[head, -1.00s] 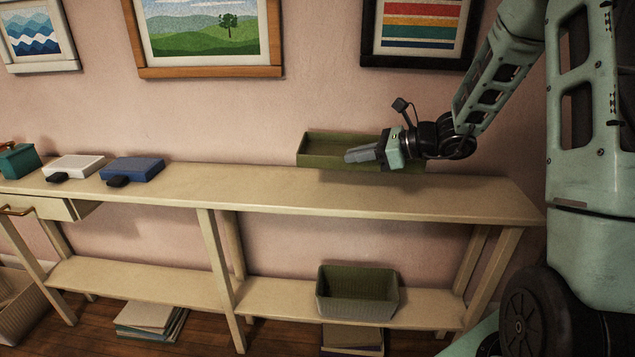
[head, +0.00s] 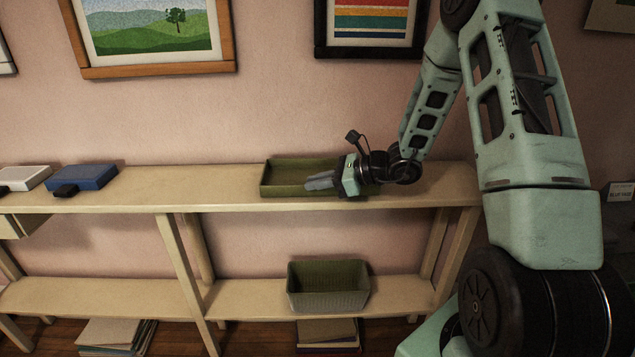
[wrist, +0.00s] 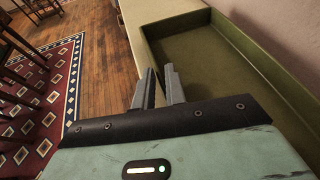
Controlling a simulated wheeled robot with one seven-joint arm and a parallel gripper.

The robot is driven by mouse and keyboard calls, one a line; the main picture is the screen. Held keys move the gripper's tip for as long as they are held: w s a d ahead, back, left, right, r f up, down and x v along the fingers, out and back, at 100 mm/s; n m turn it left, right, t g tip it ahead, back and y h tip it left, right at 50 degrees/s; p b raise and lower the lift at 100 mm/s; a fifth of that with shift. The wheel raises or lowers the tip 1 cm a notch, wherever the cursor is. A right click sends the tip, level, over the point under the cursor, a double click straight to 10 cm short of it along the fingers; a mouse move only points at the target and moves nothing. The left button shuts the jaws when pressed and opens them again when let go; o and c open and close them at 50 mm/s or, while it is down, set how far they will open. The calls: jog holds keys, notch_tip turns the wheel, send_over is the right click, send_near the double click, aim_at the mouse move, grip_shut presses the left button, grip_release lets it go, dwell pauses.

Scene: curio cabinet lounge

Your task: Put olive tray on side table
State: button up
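The olive tray (head: 285,190) is a shallow, open, empty rectangular tray, level at the top of the long cream table (head: 220,191). I cannot tell whether its base touches the tabletop. My gripper (head: 322,182) is at the tray's near right part in the head view and hides some of it. In the wrist view, my gripper (wrist: 158,88) has its two fingers close together at the tray's side wall, with the tray (wrist: 205,60) stretching to the right. The fingers appear to pinch that wall. No separate side table is clearly in view.
A blue box (head: 84,177) and a white box (head: 24,178) stand left on the tabletop. The tabletop between them and the tray is clear. A dark green basket (head: 328,288) sits on the lower shelf. A patterned rug (wrist: 45,110) lies on the wooden floor.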

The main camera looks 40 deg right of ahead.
jog(key=o, duration=0.3)
jog(key=v, duration=1.2)
jog(key=s+a+n+g, duration=0.3)
jog(key=a+n+g, duration=0.15)
jog(key=a, duration=0.35)
jog(key=s+a+r+n+g, duration=0.1)
jog(key=s+a+n+g, duration=0.2)
jog(key=a+n, duration=0.4)
jog(key=s+a+n+g, duration=0.2)
jog(key=a+n+g, duration=0.2)
jog(key=a, duration=0.5)
jog(key=s+a+n+t+h, duration=0.1)
jog(key=s+a+n+h, duration=0.7)
jog(key=s+n, duration=0.6)
jog(key=shift+a+r+n+p, duration=0.45)
jog(key=shift+a+n, duration=0.4)
jog(key=shift+n, duration=1.7)
jog(key=shift+s, duration=0.1)
